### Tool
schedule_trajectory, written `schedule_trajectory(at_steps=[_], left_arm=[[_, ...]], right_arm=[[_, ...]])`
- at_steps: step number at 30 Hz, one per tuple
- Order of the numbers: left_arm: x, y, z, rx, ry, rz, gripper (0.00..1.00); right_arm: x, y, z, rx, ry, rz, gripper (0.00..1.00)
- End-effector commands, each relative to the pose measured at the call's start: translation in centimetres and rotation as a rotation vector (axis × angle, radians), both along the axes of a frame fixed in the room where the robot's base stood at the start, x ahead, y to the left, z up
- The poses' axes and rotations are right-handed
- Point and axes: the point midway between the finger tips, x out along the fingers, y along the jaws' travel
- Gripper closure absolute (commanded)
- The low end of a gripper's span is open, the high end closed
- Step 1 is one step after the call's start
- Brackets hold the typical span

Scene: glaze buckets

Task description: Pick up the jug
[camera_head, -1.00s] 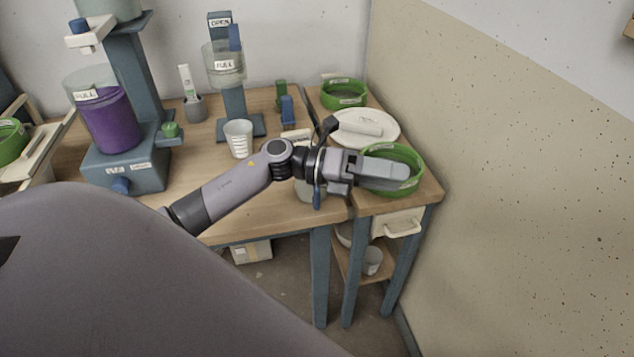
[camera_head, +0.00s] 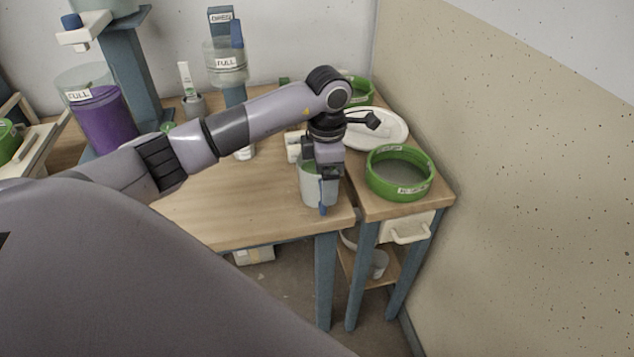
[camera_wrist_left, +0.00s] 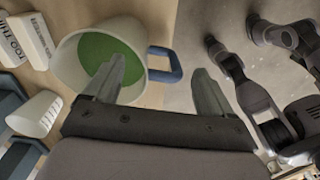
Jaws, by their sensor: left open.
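The jug (camera_head: 311,188) is a pale grey vessel with a blue handle, standing on the front right corner of the wooden bench. In the left wrist view the jug (camera_wrist_left: 68,62) shows green liquid inside and its blue handle (camera_wrist_left: 172,54) sticks out to the right. My left gripper (camera_head: 322,178) points down over the jug's handle side. In the left wrist view the open gripper (camera_wrist_left: 158,66) has one finger over the jug's mouth and the other beyond the handle, with the handle between them. Whether a finger touches the jug cannot be told. My right gripper does not show clearly.
A green-rimmed sieve (camera_head: 400,172) sits on the small side table right of the bench, before a white plate (camera_head: 392,122). A white cup (camera_wrist_left: 35,113) and labelled blocks (camera_wrist_left: 30,38) are near the jug. Bare bench top (camera_head: 240,200) lies left of it.

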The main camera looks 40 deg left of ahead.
Motion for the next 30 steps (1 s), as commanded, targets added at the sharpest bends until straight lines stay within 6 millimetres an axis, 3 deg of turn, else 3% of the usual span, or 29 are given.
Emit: schedule_trajectory(at_steps=[12, 21, 29, 30], left_arm=[[-0.9, 0.1, -4.8, -0.004, 0.001, 0.0, 0.15], [-0.8, 0.2, -5.3, -0.004, -0.002, -0.001, 0.15], [-0.8, 0.1, -5.3, -0.004, -0.001, -0.001, 1.0], [-0.7, 0.1, -5.1, -0.005, -0.005, -0.001, 1.0]], right_arm=[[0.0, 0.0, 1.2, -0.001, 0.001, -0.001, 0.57], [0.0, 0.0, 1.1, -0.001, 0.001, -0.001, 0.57], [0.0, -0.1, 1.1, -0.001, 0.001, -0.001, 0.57], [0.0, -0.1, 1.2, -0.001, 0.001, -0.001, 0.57]])
